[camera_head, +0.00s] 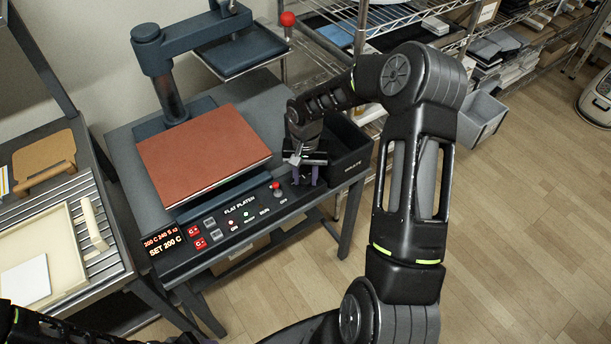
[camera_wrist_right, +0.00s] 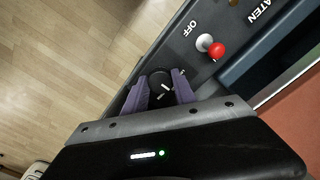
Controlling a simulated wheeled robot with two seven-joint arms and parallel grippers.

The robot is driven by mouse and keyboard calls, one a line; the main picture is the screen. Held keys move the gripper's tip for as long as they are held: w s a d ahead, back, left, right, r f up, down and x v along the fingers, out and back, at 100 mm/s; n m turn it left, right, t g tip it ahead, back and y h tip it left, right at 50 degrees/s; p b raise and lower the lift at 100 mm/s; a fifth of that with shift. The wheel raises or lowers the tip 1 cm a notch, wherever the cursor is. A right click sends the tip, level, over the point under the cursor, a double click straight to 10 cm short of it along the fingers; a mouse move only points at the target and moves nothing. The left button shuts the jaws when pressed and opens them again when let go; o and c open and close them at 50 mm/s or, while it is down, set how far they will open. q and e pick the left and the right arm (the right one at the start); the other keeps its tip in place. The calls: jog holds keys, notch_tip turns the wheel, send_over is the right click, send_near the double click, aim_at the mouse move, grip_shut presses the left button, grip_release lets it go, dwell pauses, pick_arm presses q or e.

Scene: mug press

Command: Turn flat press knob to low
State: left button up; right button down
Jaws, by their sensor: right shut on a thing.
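The flat press control panel (camera_head: 240,226) is the dark front strip labelled FLAT PLATEN. My right gripper (camera_head: 304,181) is at the panel's right end, pointing down. In the right wrist view its purple fingers (camera_wrist_right: 160,92) stand on either side of a round black knob (camera_wrist_right: 160,82) and are shut on it. The knob carries a short white pointer line, which slants in that view. Any setting marks around the knob are hidden or not legible. In the head view the gripper hides the knob. My left gripper is not in view.
A red-tipped lever switch (camera_wrist_right: 212,47) marked OFF stands close beside the knob. A red-brown pad (camera_head: 203,155) lies on the press. A black bin (camera_head: 345,150) is right beside my right gripper. The display (camera_head: 164,243) reads SET 200 C. A side table with a tray (camera_head: 75,270) stands left.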

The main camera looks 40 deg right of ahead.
aim_at(306, 179)
jog(key=n+b, duration=0.1)
jog(key=n, duration=0.3)
jog(key=n+b, duration=0.1)
jog(key=n, duration=0.4)
jog(key=shift+n, duration=0.4)
dwell(0.4)
jog(key=shift+d, duration=0.1)
jog(key=c, duration=1)
grip_release()
jog(key=shift+r, duration=0.1)
notch_tip(306, 179, up, 8)
jog(key=shift+f+b, duration=0.15)
jog(key=shift+b, duration=0.2)
